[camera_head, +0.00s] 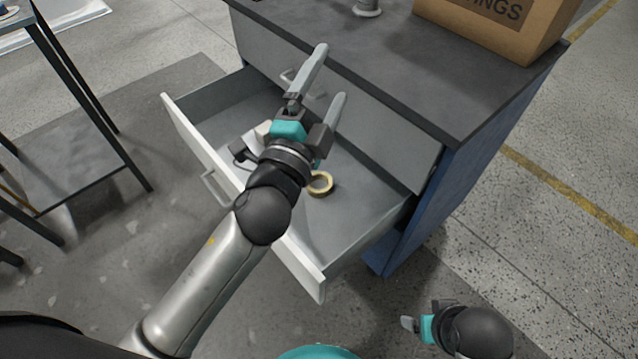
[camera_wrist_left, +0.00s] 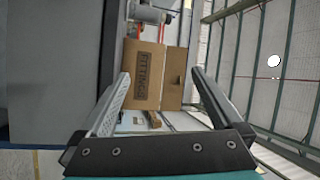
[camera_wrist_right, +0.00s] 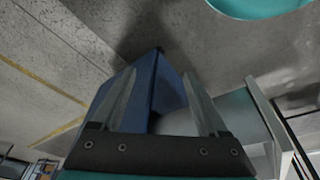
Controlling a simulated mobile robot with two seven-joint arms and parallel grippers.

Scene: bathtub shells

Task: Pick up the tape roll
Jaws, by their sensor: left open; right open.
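The tan tape roll (camera_head: 320,184) lies on the floor of the open drawer (camera_head: 352,217) in the head view, partly hidden by my left wrist. My left gripper (camera_head: 331,72) is open and empty, above the drawer and beyond the roll, its fingers pointing toward the cabinet top. It also shows open in the left wrist view (camera_wrist_left: 160,88). My right gripper (camera_head: 408,322) is low at the bottom right of the head view, outside the drawer. Its fingers show apart and empty in the right wrist view (camera_wrist_right: 160,95).
The cabinet (camera_head: 400,80) has a dark top with a cardboard box (camera_head: 490,30) and a grey object (camera_head: 367,6) on it. A light object (camera_head: 254,137) lies in the drawer beside my left wrist. A dark-framed table (camera_head: 75,100) stands at left. Floor at right is clear.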

